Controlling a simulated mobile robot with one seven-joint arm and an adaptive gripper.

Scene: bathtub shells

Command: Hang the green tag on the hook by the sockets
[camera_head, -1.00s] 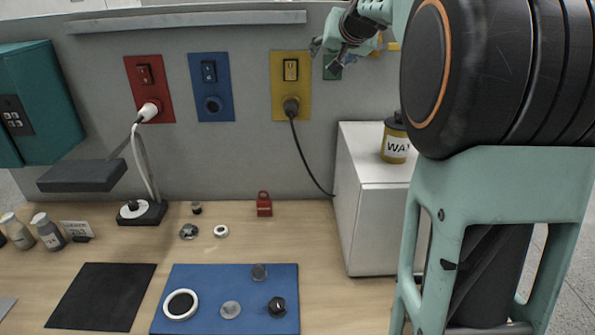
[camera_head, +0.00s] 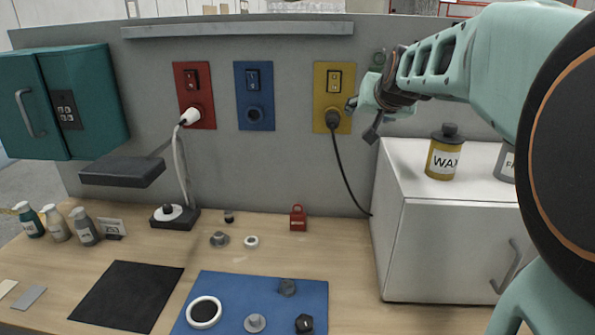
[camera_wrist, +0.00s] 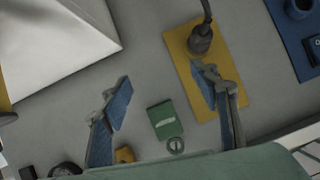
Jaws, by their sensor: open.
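The green tag (camera_wrist: 165,120) is against the grey wall beside the yellow socket panel (camera_wrist: 200,65). In the wrist view it lies between my gripper's spread fingers (camera_wrist: 170,100), apart from both, with its ring (camera_wrist: 175,147) at the lower end in that picture. In the head view only a green part of the tag (camera_head: 378,58) shows, right of the yellow panel (camera_head: 333,75). My gripper (camera_head: 362,118) is open and empty in front of the wall, partly covering that area. The hook itself cannot be made out.
A white cabinet (camera_head: 435,250) with a WAX can (camera_head: 443,155) stands below my arm. A black cable (camera_head: 350,185) hangs from the yellow socket. Blue (camera_head: 254,85) and red (camera_head: 190,75) panels are to the left. A red padlock (camera_head: 298,218) stands on the bench.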

